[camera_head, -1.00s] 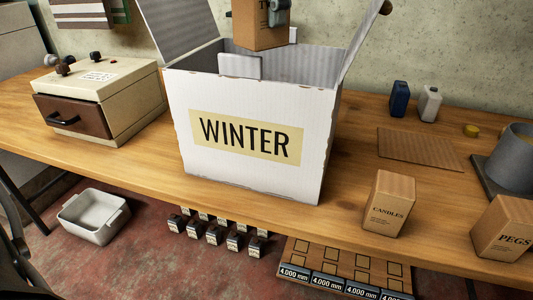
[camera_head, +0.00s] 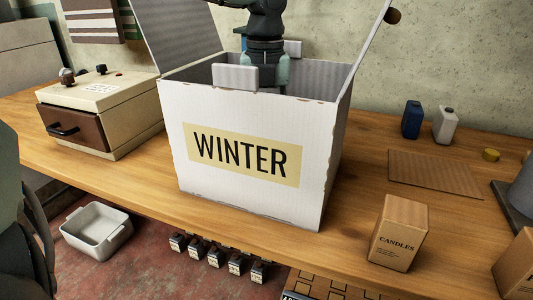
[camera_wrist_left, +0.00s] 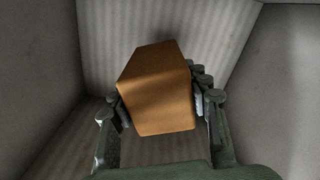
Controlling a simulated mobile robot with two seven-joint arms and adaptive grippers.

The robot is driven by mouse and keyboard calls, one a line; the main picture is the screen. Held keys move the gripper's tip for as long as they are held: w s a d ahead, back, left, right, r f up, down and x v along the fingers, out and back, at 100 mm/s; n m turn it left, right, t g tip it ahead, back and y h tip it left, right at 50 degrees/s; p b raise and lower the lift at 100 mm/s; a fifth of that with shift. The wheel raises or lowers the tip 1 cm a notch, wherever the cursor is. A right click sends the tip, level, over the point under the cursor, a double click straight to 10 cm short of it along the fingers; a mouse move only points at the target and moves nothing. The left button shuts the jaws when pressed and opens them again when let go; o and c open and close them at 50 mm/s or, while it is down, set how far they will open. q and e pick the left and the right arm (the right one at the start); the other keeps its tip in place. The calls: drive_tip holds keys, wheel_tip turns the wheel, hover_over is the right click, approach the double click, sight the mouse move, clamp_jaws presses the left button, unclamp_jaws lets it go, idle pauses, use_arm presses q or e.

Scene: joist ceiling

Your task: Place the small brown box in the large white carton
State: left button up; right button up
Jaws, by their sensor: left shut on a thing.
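The large white carton (camera_head: 245,108), labelled WINTER, stands open on the bench with flaps raised. My left gripper (camera_head: 267,74) reaches down inside it from above, behind the front wall. In the left wrist view, my left gripper (camera_wrist_left: 160,105) is shut on the small brown box (camera_wrist_left: 155,88), one finger on each side. The box is tilted in that view, with the carton's ribbed grey inner walls (camera_wrist_left: 150,22) around it. The front wall hides the box in the head view. I cannot tell whether it touches the carton's floor. My right gripper is not in view.
A brown CANDLES box (camera_head: 398,235) and another brown box (camera_head: 518,268) stand at the right. A cream drawer unit (camera_head: 105,110) is left.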

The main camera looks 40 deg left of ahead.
use_arm(q)
drive_tip(key=shift+f, duration=2.15)
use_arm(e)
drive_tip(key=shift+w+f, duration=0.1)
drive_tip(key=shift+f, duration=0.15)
use_arm(q)
drive_tip(key=shift+f, duration=0.1)
drive_tip(key=o, duration=1.3)
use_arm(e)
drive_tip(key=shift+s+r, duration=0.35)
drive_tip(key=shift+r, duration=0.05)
